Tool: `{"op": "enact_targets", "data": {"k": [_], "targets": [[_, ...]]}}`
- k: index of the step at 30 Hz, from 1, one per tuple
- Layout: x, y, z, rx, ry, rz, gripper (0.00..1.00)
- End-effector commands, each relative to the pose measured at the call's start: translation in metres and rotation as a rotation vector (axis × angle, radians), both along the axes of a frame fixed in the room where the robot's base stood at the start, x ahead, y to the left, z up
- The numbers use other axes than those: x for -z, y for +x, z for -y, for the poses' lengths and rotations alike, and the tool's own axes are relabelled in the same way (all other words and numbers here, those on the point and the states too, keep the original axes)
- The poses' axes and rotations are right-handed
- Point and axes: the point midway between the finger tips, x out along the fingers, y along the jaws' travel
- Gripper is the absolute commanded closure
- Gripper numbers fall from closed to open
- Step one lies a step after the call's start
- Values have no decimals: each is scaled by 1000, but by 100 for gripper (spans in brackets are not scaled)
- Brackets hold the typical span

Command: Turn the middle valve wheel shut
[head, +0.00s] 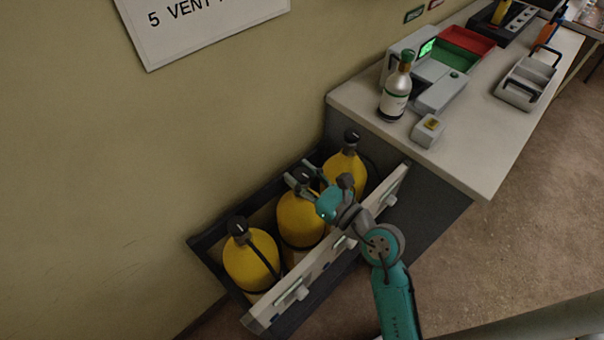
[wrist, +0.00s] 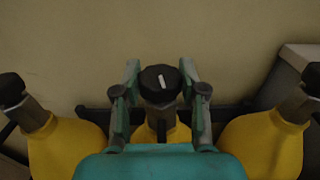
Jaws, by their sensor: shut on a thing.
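Three yellow cylinders stand upright in a dark rack. Each has a dark valve wheel on top. The middle valve wheel (wrist: 152,90) is black with a white mark that points nearly straight up in the wrist view, tilted slightly. My gripper (wrist: 160,74) is shut on this wheel, one finger on each side. In the head view my gripper (head: 300,173) comes to the middle cylinder (head: 299,218) from the right, and its fingers partly hide the wheel. The left wheel (head: 238,225) and the right wheel (head: 351,135) are clear of my gripper.
A pale bar (head: 268,312) with several knobs runs along the rack's front, under my arm. A wall stands close behind the cylinders. A counter (head: 478,165) with a bottle (head: 396,92), a scale-like device and a grey carrier (head: 528,83) is at the upper right.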

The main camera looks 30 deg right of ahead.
Motion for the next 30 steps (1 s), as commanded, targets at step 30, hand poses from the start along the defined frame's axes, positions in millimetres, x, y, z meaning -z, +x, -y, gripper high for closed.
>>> {"op": "enact_targets", "data": {"k": [30], "targets": [[2, 0, 0, 208, 0, -4, 93]]}}
